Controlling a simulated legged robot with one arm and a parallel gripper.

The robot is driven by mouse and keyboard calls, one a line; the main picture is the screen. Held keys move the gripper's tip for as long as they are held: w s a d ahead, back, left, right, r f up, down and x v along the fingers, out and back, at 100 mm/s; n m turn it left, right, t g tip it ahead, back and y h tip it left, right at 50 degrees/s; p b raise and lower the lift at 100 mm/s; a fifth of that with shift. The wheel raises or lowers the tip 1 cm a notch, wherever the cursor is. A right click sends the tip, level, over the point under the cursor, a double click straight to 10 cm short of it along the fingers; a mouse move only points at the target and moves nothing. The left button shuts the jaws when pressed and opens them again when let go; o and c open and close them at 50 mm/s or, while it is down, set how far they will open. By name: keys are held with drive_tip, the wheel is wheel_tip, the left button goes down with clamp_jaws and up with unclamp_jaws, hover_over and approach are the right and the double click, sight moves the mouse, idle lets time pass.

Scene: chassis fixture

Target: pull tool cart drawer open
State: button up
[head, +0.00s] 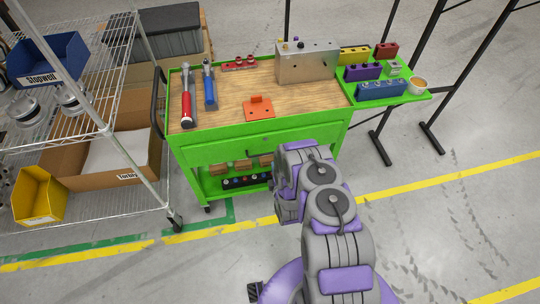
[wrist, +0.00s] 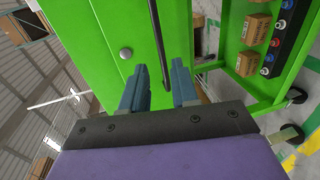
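The green tool cart (head: 345,128) stands ahead of me with a wooden top. Its drawer front (head: 225,150) is on the near side, just under the top, and looks flush with the cart body. In the wrist view the green drawer front (wrist: 90,28) fills the upper left, with a round grey lock (wrist: 126,53) on it. A thin dark handle bar (wrist: 158,42) runs down the picture. My gripper (wrist: 159,84) is open, its two blue-grey fingers on either side of the bar's lower end. I cannot tell whether they touch it. In the head view my arm hides the gripper.
Below the drawer is an open shelf with small cardboard boxes (wrist: 255,28) and a dark rack of bottles (wrist: 276,45). A wire shelf (head: 110,50) with bins stands close at the left. Black frame legs (head: 478,75) stand at the right. The near floor is clear.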

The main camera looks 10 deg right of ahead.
sight(270, 153)
drive_tip(key=b+x, duration=0.2)
drive_tip(key=x, duration=0.8)
drive_tip(key=shift+w+f, duration=0.1)
drive_tip(key=shift+w, duration=0.25)
clamp_jaws()
drive_tip(key=shift+s, duration=0.1)
